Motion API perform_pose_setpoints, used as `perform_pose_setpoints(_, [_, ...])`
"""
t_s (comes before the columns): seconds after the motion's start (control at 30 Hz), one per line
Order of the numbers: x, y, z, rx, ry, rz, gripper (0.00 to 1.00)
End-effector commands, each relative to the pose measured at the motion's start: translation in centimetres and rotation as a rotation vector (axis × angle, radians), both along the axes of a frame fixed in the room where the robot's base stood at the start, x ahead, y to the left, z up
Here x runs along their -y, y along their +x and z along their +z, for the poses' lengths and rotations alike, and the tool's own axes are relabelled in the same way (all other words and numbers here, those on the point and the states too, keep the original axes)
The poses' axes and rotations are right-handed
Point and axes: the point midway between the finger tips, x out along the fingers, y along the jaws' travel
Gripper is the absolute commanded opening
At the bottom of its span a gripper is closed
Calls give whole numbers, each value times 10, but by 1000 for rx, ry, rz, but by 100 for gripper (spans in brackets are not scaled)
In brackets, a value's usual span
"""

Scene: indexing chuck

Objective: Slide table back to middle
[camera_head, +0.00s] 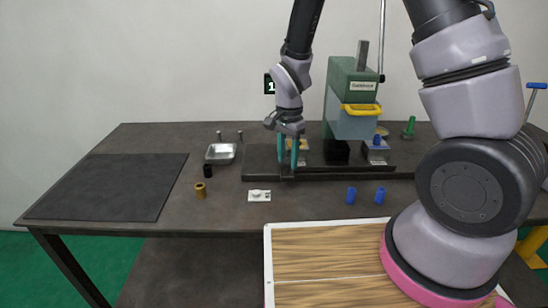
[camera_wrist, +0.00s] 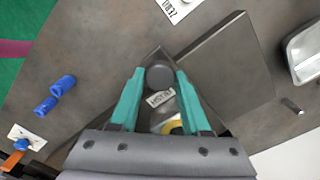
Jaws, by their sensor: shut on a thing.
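My gripper (camera_head: 288,166) points down at the left part of a long dark base (camera_head: 262,168), below and left of the green press. In the wrist view its teal fingers (camera_wrist: 161,78) stand on either side of a round grey knob (camera_wrist: 160,75), closed on it. A small white label with dark letters lies just behind the knob. The dark base also shows in the wrist view as a wide slab (camera_wrist: 228,70). A pale block (camera_head: 303,145) sits beside the fingers on the base. Which part is the sliding table is hard to tell, as my gripper covers it.
A metal tray (camera_head: 221,153), black and brass cylinders (camera_head: 201,191), a white plate (camera_head: 259,195) and blue pegs (camera_head: 351,195) lie around. A black mat (camera_head: 108,185) covers the left.

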Motion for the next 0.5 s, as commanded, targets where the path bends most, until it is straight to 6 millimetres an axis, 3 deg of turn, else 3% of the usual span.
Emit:
perform_pose_setpoints(0.2, [31,0,1,3,1,-3,0])
perform_pose_setpoints(0.5, [33,0,1,3,1,0,0])
